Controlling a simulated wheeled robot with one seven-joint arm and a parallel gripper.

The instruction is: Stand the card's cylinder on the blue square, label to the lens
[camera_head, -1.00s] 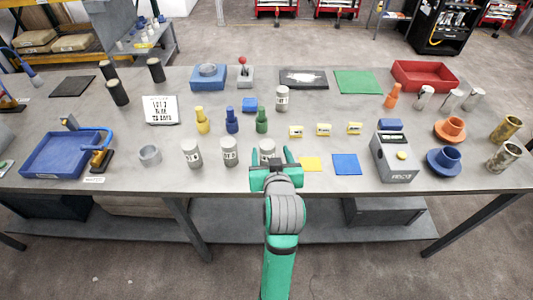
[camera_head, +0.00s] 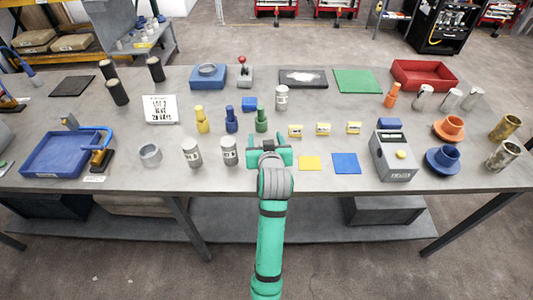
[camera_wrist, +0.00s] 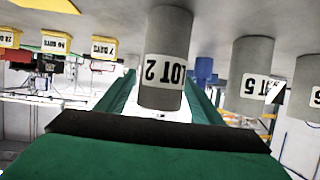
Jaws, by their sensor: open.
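The white card (camera_head: 160,109) stands at the left; its top line seems to read LOT 2, the rest is small. A grey cylinder labelled LOT 2 (camera_wrist: 165,60) shows in the wrist view, which is upside down. It stands between the green fingers of my open gripper (camera_wrist: 160,105), its label facing the wrist camera. In the head view my gripper (camera_head: 270,150) hides this cylinder. The blue square (camera_head: 346,163) lies bare on the table, right of my gripper. A cylinder labelled LOT 5 (camera_wrist: 248,75) stands beside the LOT 2 one. I cannot pick out the lens.
Two grey cylinders (camera_head: 192,152) (camera_head: 229,151) stand left of my gripper; another (camera_head: 281,98) stands behind. A yellow square (camera_head: 310,163) lies between my gripper and the blue square. Coloured bottles (camera_head: 232,121) and yellow day tags (camera_head: 323,129) are behind. A grey box (camera_head: 393,157) stands right.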

